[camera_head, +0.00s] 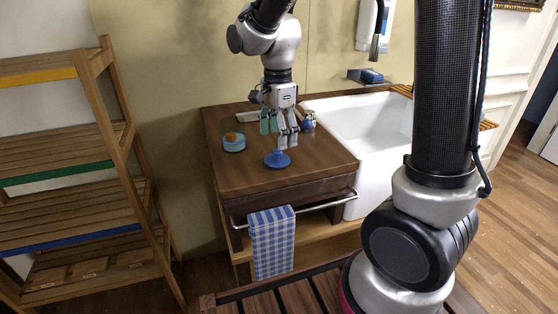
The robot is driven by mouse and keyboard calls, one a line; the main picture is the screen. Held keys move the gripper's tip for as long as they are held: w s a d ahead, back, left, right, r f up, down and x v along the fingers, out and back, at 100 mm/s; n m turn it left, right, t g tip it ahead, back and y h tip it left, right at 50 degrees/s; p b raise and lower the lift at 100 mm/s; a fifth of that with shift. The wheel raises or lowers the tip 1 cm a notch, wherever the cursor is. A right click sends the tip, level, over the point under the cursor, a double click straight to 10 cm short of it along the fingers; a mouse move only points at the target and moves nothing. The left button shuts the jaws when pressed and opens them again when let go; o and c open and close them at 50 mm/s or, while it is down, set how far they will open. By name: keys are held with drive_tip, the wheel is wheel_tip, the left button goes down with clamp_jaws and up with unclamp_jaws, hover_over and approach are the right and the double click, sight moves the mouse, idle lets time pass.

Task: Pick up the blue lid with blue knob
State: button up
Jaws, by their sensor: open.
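The blue lid with its blue knob (277,160) lies on the dark wooden counter (240,182), near the middle, knob up. My gripper (288,143) points down just above and slightly right of the lid, its fingers spread apart. The fingertips are close to the knob; I cannot tell whether they touch it. Nothing is visibly held.
A light-blue round container (234,143) with something orange on top stands to the left. A white sink (350,125) is at the right. A blue checked towel (271,243) hangs on the front rail (318,205). A slatted wooden shelf (75,190) stands at left.

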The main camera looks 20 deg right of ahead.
sight(278, 153)
drive_tip(key=f, duration=0.6)
drive_tip(key=shift+s, duration=0.3)
drive_tip(key=c, duration=0.6)
